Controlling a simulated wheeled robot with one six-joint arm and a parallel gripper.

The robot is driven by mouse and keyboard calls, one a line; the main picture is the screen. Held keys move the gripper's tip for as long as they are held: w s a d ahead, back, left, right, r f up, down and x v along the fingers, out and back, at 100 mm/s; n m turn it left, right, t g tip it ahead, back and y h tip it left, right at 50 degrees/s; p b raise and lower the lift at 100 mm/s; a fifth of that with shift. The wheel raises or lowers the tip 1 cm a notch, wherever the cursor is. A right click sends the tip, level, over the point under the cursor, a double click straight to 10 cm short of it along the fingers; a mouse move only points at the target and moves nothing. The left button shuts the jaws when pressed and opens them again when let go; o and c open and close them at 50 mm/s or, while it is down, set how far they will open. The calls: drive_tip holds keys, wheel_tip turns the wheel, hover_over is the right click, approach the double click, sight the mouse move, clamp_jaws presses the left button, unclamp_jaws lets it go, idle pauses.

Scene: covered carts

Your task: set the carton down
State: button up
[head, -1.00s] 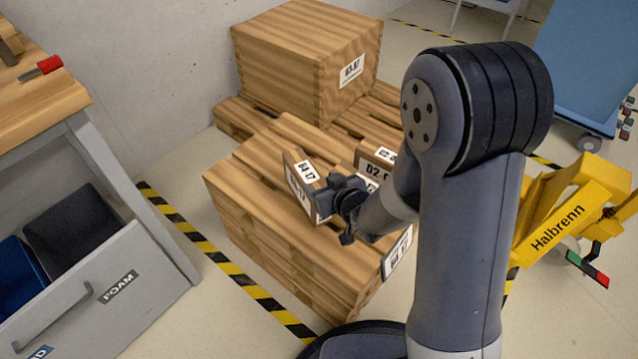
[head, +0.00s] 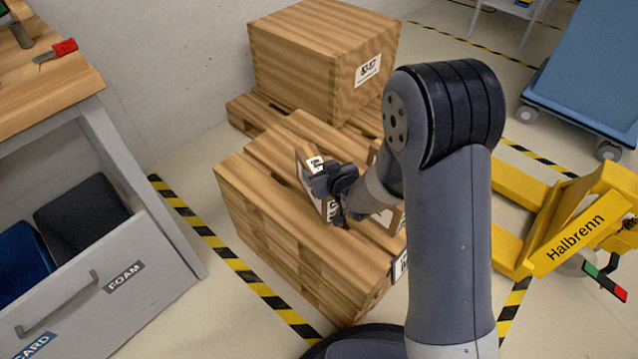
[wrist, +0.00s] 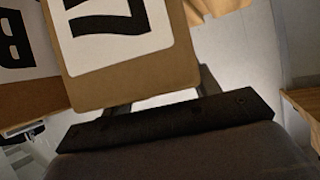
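A small brown carton (head: 302,160) with white labels stands between the fingers of my gripper (head: 332,190), over the top of the wooden pallet stack (head: 260,185). In the wrist view the carton (wrist: 185,65) fills the space between the two fingers, with a printed white label facing up. My gripper is shut on it. The carton's underside is hidden, so I cannot tell whether it touches the stack. A second labelled carton (wrist: 25,95) is at the left in the wrist view. In the head view my arm hides most of it.
A large wooden crate (head: 325,60) sits on pallets behind the stack. A workbench (head: 60,100) with an open drawer (head: 100,290) is at the left. Striped tape (head: 215,245) marks the floor.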

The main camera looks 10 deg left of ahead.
clamp_jaws()
idle(0.4)
drive_tip(key=shift+r, duration=0.1)
